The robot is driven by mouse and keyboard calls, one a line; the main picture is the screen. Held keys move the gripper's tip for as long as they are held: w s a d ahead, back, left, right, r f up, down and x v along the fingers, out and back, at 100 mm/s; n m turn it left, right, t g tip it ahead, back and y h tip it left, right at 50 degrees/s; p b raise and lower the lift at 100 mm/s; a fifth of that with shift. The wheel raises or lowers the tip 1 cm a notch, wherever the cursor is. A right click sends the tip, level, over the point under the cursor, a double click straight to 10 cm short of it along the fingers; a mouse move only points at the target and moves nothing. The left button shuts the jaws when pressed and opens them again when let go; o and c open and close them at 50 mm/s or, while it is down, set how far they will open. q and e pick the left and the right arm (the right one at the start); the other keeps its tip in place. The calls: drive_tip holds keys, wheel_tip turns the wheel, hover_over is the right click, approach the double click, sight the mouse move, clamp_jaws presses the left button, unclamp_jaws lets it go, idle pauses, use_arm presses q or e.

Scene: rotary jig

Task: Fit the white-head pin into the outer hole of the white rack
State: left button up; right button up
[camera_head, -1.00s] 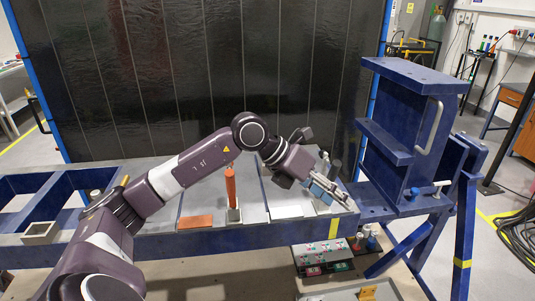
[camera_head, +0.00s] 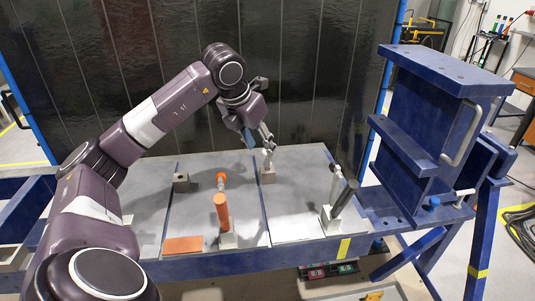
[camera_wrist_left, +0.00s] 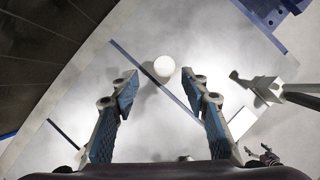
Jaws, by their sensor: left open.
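My left gripper (camera_head: 257,139) is open and hangs above the back part of the table, pointing down. A pin with a round white head (camera_wrist_left: 164,66) shows in the left wrist view, ahead of and between the two open blue-padded fingertips, apart from both. In the head view the pin (camera_head: 268,154) stands in a small grey block (camera_head: 268,176) just under the gripper, partly hidden by the fingers. A pale rack (camera_head: 331,220) stands at the front right with a light rod and a dark rod rising from it. Its holes cannot be made out. My right gripper does not show.
An orange pin (camera_head: 222,213) stands in another block (camera_head: 228,240) at the front middle, near an orange plate (camera_head: 184,245). An empty-looking grey block (camera_head: 181,182) is at the back left. A blue frame (camera_head: 430,130) rises at the right.

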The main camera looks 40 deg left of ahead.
sight(265, 153)
use_arm(q)
drive_tip(key=shift+d+f, duration=0.2)
drive_tip(key=shift+f, duration=0.25)
drive_tip(key=shift+w+d+f+p, duration=0.15)
drive_tip(key=shift+w+f+p, duration=0.2)
drive_tip(key=shift+f+p, duration=0.2)
drive_tip(key=shift+w+d+f+p, duration=0.1)
drive_tip(key=shift+w+f+p, duration=0.2)
drive_tip(key=shift+f+p, duration=0.25)
drive_tip(key=x, duration=0.2)
drive_tip(key=shift+w+a+f, duration=0.2)
drive_tip(key=shift+f, duration=0.1)
drive_tip(key=shift+w+f, duration=0.15)
drive_tip(key=shift+f, duration=0.05)
drive_tip(key=shift+r, duration=0.1)
drive_tip(key=shift+c, duration=0.7)
drive_tip(key=c, duration=1)
clamp_jaws()
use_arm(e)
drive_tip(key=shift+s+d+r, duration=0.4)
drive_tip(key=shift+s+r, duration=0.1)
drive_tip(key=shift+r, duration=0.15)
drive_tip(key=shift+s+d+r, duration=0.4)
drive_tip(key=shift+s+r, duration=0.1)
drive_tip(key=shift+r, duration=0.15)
